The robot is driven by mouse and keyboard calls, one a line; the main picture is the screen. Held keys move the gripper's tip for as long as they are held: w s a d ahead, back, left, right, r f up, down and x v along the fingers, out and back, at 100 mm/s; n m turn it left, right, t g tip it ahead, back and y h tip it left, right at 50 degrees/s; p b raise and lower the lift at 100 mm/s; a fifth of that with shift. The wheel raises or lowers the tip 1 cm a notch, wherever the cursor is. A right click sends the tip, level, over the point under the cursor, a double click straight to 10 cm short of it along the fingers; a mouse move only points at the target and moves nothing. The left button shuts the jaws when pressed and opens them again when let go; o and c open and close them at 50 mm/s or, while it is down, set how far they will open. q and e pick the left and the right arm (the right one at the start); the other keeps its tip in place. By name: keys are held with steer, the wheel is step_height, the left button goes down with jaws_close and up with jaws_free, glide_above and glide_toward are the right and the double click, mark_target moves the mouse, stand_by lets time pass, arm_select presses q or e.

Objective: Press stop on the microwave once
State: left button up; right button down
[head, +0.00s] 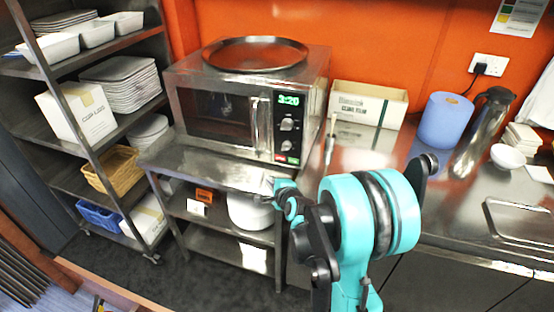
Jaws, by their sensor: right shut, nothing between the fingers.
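The steel microwave (185,98) stands on a metal table left of the middle, its door closed. Its control panel on the right has a green lit display (289,100) reading about 3:20 and two round knobs. Below the knobs are a small red button (280,157) and a green button (293,160); their labels are too small to read. My right gripper (272,184) is shut and empty, just below and in front of the panel's lower edge, seemingly apart from the buttons. My own arm partly hides it. My left gripper is not in view.
A round steel tray (255,42) lies on the microwave. A shelf rack with plates and baskets stands left. On the right counter are a cardboard box (368,104), a blue roll (444,122), a steel jug (484,130) and a white bowl (507,156).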

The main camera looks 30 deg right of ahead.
mark_target(277, 159)
steer(key=shift+w+d, duration=1.45)
steer(key=shift+d, duration=0.25)
steer(key=shift+w+d, duration=1.45)
steer(key=shift+d, duration=0.2)
steer(key=shift+w+d, duration=0.25)
steer(key=shift+d, duration=0.05)
steer(key=shift+w+d, duration=0.25)
steer(key=shift+d, duration=0.05)
steer(key=shift+s+a, duration=0.5)
steer(key=shift+a, duration=0.15)
steer(key=shift+s, duration=0.1)
steer(key=shift+s+a+b, duration=0.15)
steer(key=shift+s+a, duration=0.65)
steer(key=shift+a, duration=0.15)
steer(key=shift+s+a+b, duration=0.15)
steer(key=shift+s+a, duration=0.6)
steer(key=shift+a, duration=0.2)
